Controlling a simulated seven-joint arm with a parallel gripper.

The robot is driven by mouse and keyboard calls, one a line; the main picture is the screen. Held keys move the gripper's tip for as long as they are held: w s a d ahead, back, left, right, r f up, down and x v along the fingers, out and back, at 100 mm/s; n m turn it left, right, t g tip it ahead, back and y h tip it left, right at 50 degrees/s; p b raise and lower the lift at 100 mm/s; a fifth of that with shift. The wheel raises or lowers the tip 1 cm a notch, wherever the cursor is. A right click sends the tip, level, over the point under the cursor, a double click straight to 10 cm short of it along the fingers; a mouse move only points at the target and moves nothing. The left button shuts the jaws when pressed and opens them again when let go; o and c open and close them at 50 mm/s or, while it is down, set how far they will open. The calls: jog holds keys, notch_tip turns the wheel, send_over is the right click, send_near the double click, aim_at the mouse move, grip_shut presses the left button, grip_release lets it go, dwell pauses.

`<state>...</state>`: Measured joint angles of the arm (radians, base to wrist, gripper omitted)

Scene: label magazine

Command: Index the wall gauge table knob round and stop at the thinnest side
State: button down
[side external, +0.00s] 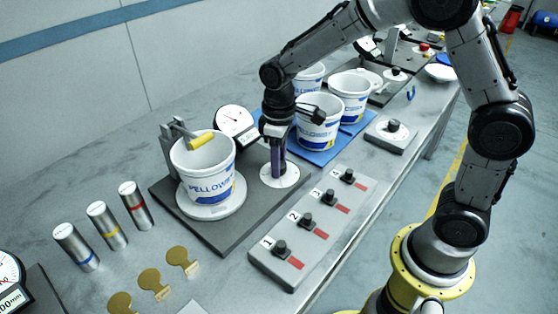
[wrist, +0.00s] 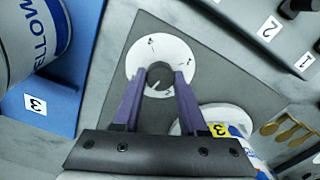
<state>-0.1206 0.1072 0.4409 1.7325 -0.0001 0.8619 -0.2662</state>
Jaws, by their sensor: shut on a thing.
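The wall gauge table is a dark grey plate (side external: 225,240) bearing a white turntable (side external: 215,211) and a white bucket (side external: 207,178) with blue and yellow print. My gripper (side external: 278,174) points down over a white index disc (side external: 292,181). In the wrist view my gripper's purple fingers (wrist: 158,77) are shut on the dark knob (wrist: 158,72) at the centre of the disc (wrist: 150,48), which has small black marks.
Several white buckets (side external: 317,118) stand on a blue mat (side external: 318,158) behind. A grey strip with numbered black knobs (side external: 262,262) lies in front. Metal cylinders (side external: 106,225) and brass tabs (side external: 152,281) lie to the left. A small knob block (side external: 391,132) is to the right.

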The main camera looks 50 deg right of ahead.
jog(key=n, duration=0.5)
jog(key=shift+r+n, duration=0.1)
jog(key=shift+n, duration=0.2)
jog(key=n, duration=0.5)
jog(key=shift+n, duration=0.4)
jog(key=shift+c, duration=2.2)
grip_release()
notch_tip(320, 180, up, 14)
jog(key=shift+s, duration=0.1)
